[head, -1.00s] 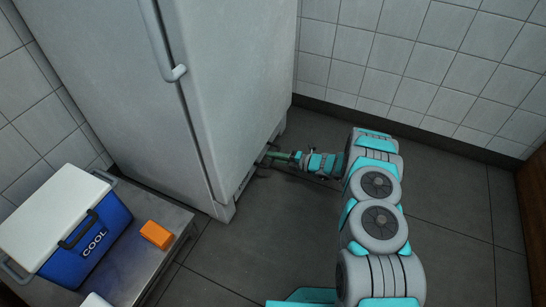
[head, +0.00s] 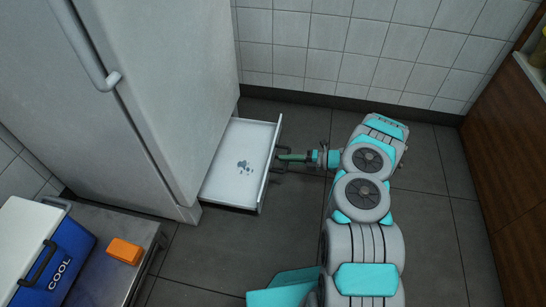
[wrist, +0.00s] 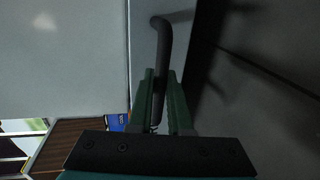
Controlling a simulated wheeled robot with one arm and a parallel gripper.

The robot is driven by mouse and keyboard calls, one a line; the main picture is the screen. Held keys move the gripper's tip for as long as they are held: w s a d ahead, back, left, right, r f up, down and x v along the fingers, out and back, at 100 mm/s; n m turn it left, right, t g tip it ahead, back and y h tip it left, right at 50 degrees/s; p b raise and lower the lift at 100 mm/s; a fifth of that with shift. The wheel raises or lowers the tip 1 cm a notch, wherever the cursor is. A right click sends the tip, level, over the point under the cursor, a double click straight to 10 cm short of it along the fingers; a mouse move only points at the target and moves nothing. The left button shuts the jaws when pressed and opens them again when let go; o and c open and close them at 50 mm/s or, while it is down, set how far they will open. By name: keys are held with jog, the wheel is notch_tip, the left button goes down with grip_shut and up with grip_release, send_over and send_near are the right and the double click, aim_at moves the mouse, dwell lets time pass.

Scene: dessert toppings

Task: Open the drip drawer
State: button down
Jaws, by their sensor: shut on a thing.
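The drip drawer (head: 222,188) is a shallow white tray pulled out from the bottom of the fridge (head: 165,90). A few grey wet-looking spots (head: 244,167) lie on its floor. My gripper (head: 284,157) is at the drawer's front, on the side away from the fridge. In the wrist view my green gripper fingers (wrist: 160,105) are shut around the dark bar handle (wrist: 164,50) on the drawer front. The handle's lower end is hidden between the fingers.
A low grey table (head: 105,255) at the lower left holds a blue and white cooler (head: 68,267) and an orange block (head: 125,251). A tiled wall is behind, and a wooden cabinet (head: 500,150) stands at right. The dark floor (head: 225,255) in front of the drawer is clear.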

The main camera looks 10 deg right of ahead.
jog(key=shift+s+d, duration=0.2)
jog(key=shift+d, duration=0.45)
jog(key=c, duration=0.9)
grip_release()
jog(key=shift+o, duration=0.2)
jog(key=v, duration=0.7)
jog(key=shift+d+p, duration=0.35)
jog(key=shift+p, duration=0.1)
jog(key=shift+s, duration=0.1)
